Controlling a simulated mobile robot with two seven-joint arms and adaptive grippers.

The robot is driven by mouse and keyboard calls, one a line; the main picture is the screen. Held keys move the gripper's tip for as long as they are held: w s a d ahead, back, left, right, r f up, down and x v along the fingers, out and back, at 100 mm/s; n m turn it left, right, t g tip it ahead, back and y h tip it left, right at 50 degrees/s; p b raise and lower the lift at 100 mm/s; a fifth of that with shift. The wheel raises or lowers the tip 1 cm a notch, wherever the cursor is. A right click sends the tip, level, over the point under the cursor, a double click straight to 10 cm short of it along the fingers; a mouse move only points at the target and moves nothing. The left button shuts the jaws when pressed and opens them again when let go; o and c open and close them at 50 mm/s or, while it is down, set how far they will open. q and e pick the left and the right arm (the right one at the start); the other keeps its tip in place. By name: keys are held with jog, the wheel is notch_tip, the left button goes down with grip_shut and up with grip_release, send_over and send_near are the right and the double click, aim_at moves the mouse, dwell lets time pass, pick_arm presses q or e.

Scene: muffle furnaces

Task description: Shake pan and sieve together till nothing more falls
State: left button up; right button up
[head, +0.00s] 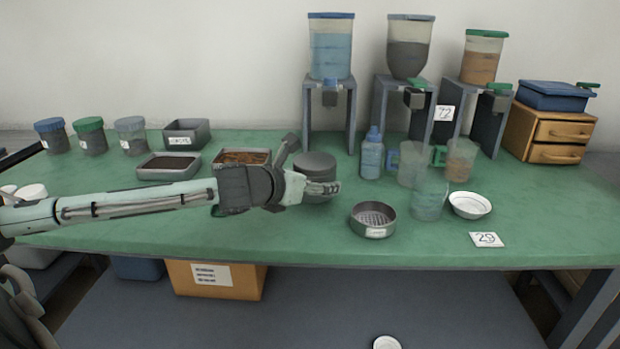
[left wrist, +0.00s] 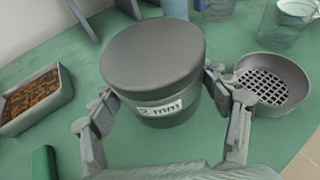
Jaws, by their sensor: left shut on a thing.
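My left gripper (head: 322,188) is shut on a round dark grey stack (head: 315,162). In the left wrist view the stack (left wrist: 153,62) has a flat grey lid on top and a label reading "2 mm" on its side, with one finger on either side. The stack is upright. The sieve mesh and anything inside are hidden by the lid. The joint between sieve and pan is hard to make out, and I cannot tell whether the base touches the table. My right gripper is not in view.
A second sieve with open mesh (head: 373,219) stands to the right on the green table (head: 290,237). Clear beakers, a blue bottle (head: 372,155) and a white dish (head: 470,204) are beyond it. Trays of dark (head: 168,168) and brown material lie behind my arm. Hoppers stand at the back.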

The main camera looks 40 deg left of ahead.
aim_at(301, 164)
pick_arm(q)
jog(key=shift+a+r, duration=0.3)
jog(key=shift+r, duration=0.65)
jog(key=shift+a+r, duration=0.25)
jog(key=shift+r, duration=0.7)
jog(key=shift+s, duration=0.1)
